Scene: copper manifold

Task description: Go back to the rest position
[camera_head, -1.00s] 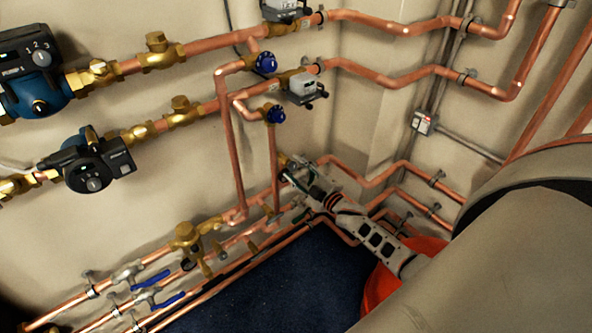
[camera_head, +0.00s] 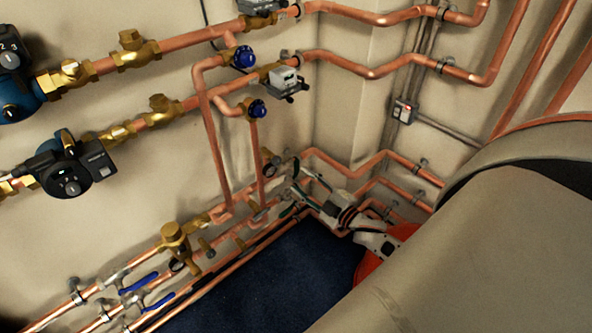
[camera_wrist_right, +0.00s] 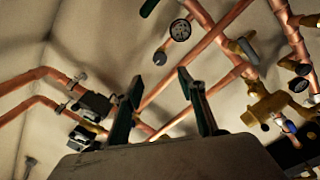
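My right gripper (camera_head: 287,197) shows in the head view in front of the lower copper pipes, near the wall corner. Its two fingers also show in the right wrist view (camera_wrist_right: 158,86), spread apart with no object held between them. Whether it touches a pipe cannot be told. My large arm link fills the lower right of the head view and hides part of the floor and wall. My left gripper is not in view.
Copper pipes (camera_head: 190,103) with brass fittings run along the wall. Blue-knobbed valves (camera_head: 257,108), a small gauge (camera_head: 271,165) and blue-handled valves (camera_head: 137,283) stand out from them. A pump (camera_head: 72,165) is at the left. The dark blue floor (camera_head: 270,275) looks clear.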

